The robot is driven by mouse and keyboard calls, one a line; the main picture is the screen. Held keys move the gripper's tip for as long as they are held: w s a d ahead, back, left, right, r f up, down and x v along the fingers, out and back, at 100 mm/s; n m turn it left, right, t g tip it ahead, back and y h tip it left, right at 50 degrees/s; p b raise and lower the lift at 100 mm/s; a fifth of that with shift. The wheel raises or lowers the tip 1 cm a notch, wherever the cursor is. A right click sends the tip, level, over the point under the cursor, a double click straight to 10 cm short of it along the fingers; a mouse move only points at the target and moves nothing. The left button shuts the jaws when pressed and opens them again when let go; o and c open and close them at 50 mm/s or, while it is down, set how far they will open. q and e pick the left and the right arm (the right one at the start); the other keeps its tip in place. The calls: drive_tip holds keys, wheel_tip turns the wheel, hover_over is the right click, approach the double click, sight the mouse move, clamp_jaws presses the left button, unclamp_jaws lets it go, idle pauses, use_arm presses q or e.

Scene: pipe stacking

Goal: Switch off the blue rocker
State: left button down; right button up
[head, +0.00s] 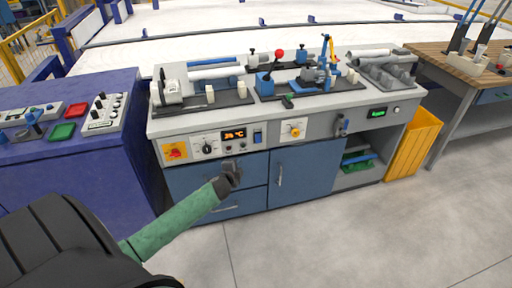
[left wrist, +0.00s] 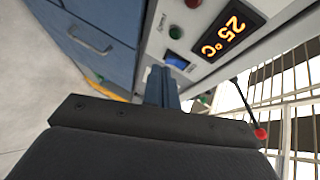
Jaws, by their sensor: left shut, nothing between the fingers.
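The blue rocker (head: 257,136) sits in a light frame on the grey front panel of the bench, right of the orange temperature display (head: 234,134). The rocker also shows in the left wrist view (left wrist: 176,60), beside the display (left wrist: 230,33); which way it is tipped I cannot tell. My left gripper (head: 234,167) is in front of the panel, below and left of the rocker in the head view. Its fingers (left wrist: 161,85) are shut and empty, their tips pointing close to the rocker; whether they touch it I cannot tell. My right gripper is not in view.
Small lamps or buttons, red (left wrist: 193,3) and green (left wrist: 168,22), are near the rocker. A dial (head: 207,147) is left of the display, a yellow-backed knob (head: 294,129) right of the rocker. Blue cabinet doors (head: 300,172) with handles lie below. The floor (head: 330,245) in front is clear.

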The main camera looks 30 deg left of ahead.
sight(258, 138)
use_arm(q)
drive_tip(key=d+m+h, duration=0.1)
drive_tip(key=d+r+m+t+h, duration=0.1)
drive_tip(key=w+d+r+m+t+h, duration=0.1)
drive_tip(key=shift+d+m, duration=0.3)
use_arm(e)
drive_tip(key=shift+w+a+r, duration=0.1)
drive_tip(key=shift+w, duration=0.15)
use_arm(q)
drive_tip(key=shift+w, duration=0.15)
